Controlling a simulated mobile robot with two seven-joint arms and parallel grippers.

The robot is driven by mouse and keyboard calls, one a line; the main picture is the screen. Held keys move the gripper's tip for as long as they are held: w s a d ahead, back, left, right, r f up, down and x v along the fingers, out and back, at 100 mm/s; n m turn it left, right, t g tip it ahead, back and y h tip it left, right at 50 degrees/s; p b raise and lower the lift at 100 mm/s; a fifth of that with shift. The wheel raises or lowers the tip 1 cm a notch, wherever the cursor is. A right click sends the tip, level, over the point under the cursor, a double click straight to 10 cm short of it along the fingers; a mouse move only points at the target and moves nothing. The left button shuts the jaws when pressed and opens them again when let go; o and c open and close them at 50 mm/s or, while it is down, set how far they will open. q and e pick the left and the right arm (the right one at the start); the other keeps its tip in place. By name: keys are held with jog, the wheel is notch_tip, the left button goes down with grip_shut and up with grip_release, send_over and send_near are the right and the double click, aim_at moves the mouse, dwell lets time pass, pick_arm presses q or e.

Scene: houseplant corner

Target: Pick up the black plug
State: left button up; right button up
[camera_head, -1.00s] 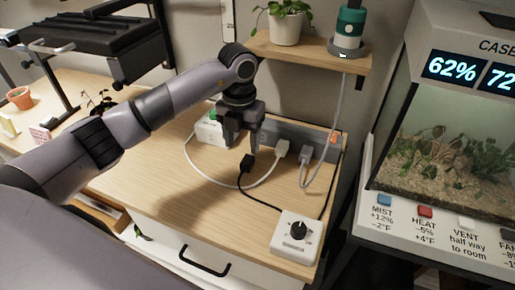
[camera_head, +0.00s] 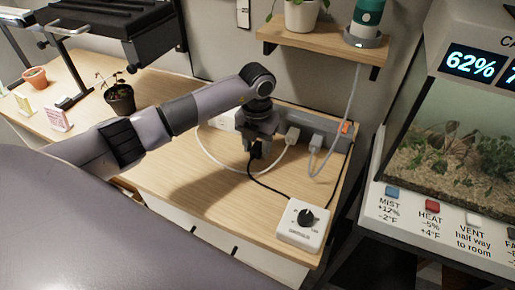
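The black plug (camera_head: 256,152) is on the wooden desk in front of the grey power strip, partly hidden by my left gripper. Its black cord curves right to a white dial box (camera_head: 302,226). My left gripper (camera_head: 258,149) is down at the plug, with its fingers about it. I cannot tell whether the fingers are closed on it. My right gripper is not in view.
A shelf (camera_head: 320,50) hangs above. A terrarium (camera_head: 450,140) stands right.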

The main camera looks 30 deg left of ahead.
pick_arm(q)
grip_shut()
